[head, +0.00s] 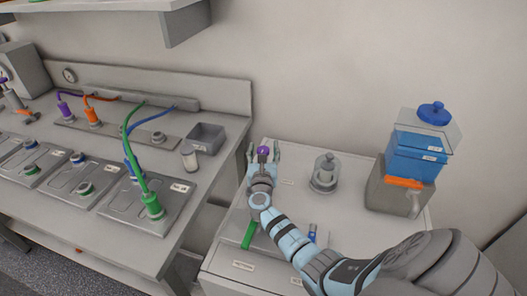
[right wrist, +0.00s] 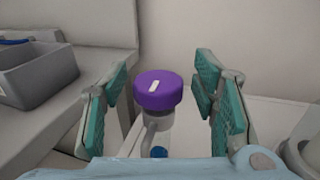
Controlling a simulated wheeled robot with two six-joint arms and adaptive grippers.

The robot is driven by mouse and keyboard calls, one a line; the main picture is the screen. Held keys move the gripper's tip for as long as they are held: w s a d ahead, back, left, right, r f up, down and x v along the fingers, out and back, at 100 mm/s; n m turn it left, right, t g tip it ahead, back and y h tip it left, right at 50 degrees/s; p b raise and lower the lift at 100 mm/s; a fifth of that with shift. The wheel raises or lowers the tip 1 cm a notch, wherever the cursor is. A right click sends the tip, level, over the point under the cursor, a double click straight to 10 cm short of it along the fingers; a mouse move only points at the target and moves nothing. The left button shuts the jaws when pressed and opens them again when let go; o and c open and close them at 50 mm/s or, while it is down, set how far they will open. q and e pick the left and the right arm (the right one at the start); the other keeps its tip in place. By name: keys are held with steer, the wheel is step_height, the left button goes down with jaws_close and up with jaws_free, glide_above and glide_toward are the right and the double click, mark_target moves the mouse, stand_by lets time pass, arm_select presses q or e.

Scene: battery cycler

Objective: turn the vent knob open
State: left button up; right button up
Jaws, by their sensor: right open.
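The vent knob is a purple round cap with a short white mark on its top, clear in the right wrist view (right wrist: 158,90). It stands upright on a pale stem, with a blue part low beside it. In the head view only a bit of the purple knob (head: 263,150) shows between the fingers. My right gripper (head: 264,147) is open over the white cabinet top. In the right wrist view its teal-padded fingers (right wrist: 160,84) stand on either side of the knob, with a gap on both sides. My left gripper is not in view.
Farther right is a blue tank (head: 415,155) on a grey base with an orange lever (head: 403,182). A grey bin (head: 206,138) and a small bottle (head: 190,158) stand on the left bench, beside cabled battery trays.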

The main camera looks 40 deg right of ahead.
steer(key=shift+c, duration=0.9)
steer(key=shift+w, duration=0.1)
steer(key=c, duration=1)
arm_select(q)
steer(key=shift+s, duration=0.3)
